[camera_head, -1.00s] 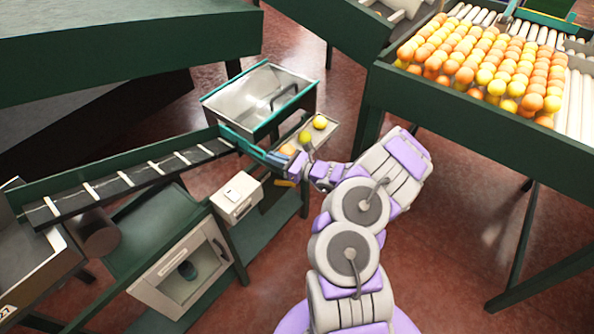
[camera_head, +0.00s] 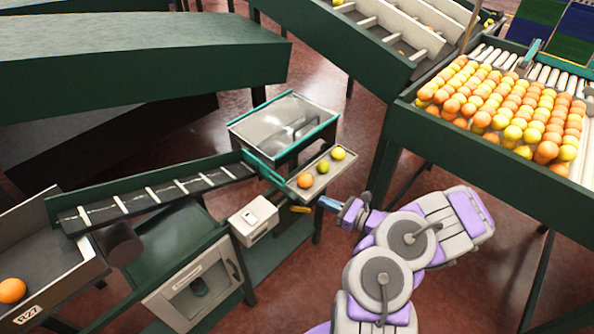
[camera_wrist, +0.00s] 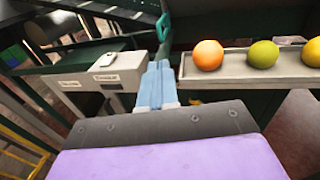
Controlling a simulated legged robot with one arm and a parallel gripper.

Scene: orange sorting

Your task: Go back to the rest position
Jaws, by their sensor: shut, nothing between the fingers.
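My gripper (camera_head: 326,203) is shut and empty, with its blue fingers together. In the head view it is in the air in front of the small fruit tray (camera_head: 332,172), apart from it. The wrist view shows the blue fingertips (camera_wrist: 157,66) pointing between the white box and the tray. On the tray lie an orange fruit (camera_head: 305,180), a green fruit (camera_head: 323,166) and a yellow fruit (camera_head: 338,154) in a row.
The conveyor (camera_head: 150,197) runs left to a bin labelled R27 (camera_head: 38,309) holding one orange. A white box (camera_head: 253,219) stands beside the tray. A table full of oranges and yellow fruit (camera_head: 480,171) is at right. Red floor is open between.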

